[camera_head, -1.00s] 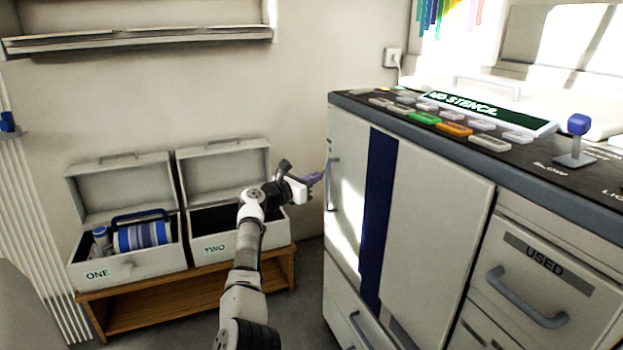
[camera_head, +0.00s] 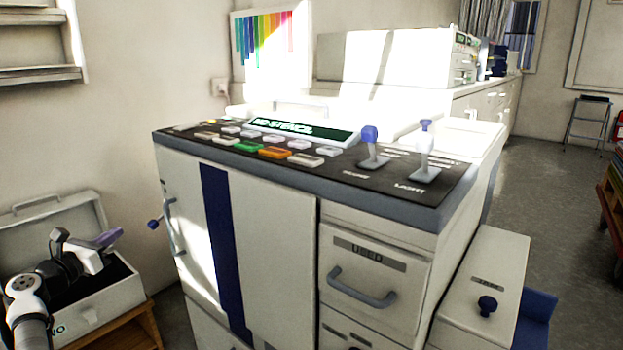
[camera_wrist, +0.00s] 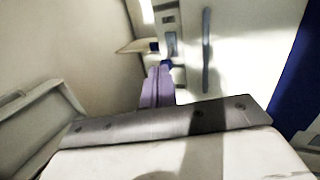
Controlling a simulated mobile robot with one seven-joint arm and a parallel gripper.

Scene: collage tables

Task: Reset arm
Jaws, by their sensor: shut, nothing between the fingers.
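My arm reaches in from the lower left of the head view. My gripper (camera_head: 108,238) has purple fingers that are closed together with nothing between them. It is in the air, in front of the open box marked TWO (camera_head: 105,292) and left of the large grey machine (camera_head: 262,220). In the wrist view the purple fingertips (camera_wrist: 158,88) meet and point toward the gap between the wall and the machine. The machine's side handle (camera_head: 170,222) is to the right of the gripper, apart from it.
The machine's top panel (camera_head: 420,195) carries coloured buttons, a NO STENCIL display (camera_head: 300,131) and two blue-knobbed levers (camera_head: 370,146). A drawer marked USED (camera_head: 375,275) is shut. A low wooden bench (camera_head: 135,332) supports the box. Open floor (camera_head: 555,200) lies at the right.

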